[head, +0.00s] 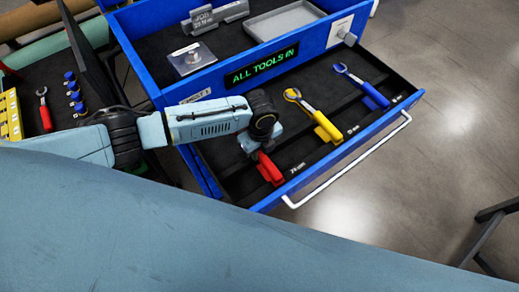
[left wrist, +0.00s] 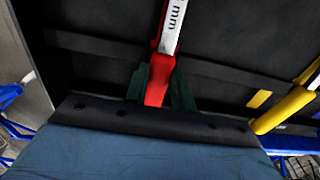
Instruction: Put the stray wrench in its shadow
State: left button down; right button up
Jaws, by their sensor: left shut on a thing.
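A red-handled wrench (head: 268,168) is at the near left end of the open blue drawer (head: 345,150). My left gripper (head: 255,152) reaches down over it and hides its upper part. In the left wrist view the wrench's red handle (left wrist: 160,78) runs between the dark green fingers, which are shut on it; its pale shaft carries "mm" lettering. Whether the wrench lies fully in its shadow is hidden by the gripper. A yellow wrench (head: 314,114) and a blue wrench (head: 362,86) lie farther along the drawer. My right gripper is not in view.
The blue cabinet (head: 168,88) carries a green lit "ALL TOOLS IN" sign (head: 261,67) and a grey tray (head: 285,20). The drawer has a white handle bar (head: 350,160). Another red-handled tool (head: 44,112) lies on the dark surface at left.

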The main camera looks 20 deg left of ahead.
pick_arm(q)
jog(key=c, duration=1.6)
grip_release()
jog(key=shift+s+a+f, duration=0.1)
jog(key=shift+s+f, duration=0.25)
jog(key=shift+f, duration=0.2)
jog(key=o, duration=0.5)
jog(key=shift+w+f, duration=0.1)
jog(key=shift+w, duration=0.15)
jog(key=shift+a, duration=0.1)
jog(key=shift+s, duration=0.1)
jog(key=shift+o, duration=0.9)
jog(key=shift+s, duration=0.1)
